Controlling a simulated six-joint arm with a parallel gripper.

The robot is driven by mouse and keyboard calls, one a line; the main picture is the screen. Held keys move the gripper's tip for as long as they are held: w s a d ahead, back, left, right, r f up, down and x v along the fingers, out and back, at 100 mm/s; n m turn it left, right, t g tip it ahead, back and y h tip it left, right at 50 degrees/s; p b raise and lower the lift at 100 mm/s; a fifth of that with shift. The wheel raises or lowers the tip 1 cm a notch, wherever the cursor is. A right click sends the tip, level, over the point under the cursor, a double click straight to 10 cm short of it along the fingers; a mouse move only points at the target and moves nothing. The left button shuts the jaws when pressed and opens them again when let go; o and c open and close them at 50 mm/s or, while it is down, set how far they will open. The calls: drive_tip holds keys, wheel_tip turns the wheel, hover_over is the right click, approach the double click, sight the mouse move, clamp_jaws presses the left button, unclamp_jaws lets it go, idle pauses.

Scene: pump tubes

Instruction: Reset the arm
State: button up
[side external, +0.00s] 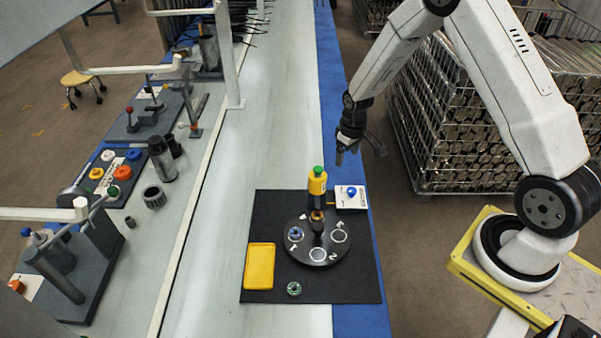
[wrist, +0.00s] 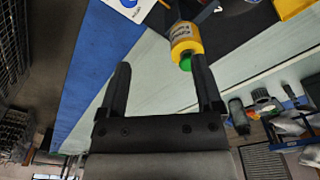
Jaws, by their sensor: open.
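My gripper (side external: 347,150) hangs above the blue strip on the right side of the work surface, beyond the black mat (side external: 270,215). In the wrist view my gripper (wrist: 162,80) is open, with nothing between its two fingers. A yellow bottle with a green cap (side external: 317,182) stands upright at the back of a round black turntable (side external: 318,257) with numbered white rings. A small blue and grey part (side external: 296,233) sits in a ring on the turntable's left.
A yellow tray (side external: 260,266) and a small green ring part (side external: 294,288) are on the mat. A white card with a blue part (side external: 351,195) is at its back right. Fixtures and colored parts crowd the left bench. A wire cage (side external: 440,130) stands behind my arm.

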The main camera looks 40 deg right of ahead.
drive_tip(key=s+a+r+t, duration=0.1)
drive_tip(key=s+a+r, duration=1.1)
drive_tip(key=s+r, duration=0.3)
drive_tip(key=shift+s+a+t, duration=0.3)
drive_tip(key=shift+s+t, duration=0.05)
drive_tip(key=shift+t, duration=0.05)
drive_tip(key=shift+o, duration=0.3)
drive_tip(key=shift+w, duration=0.1)
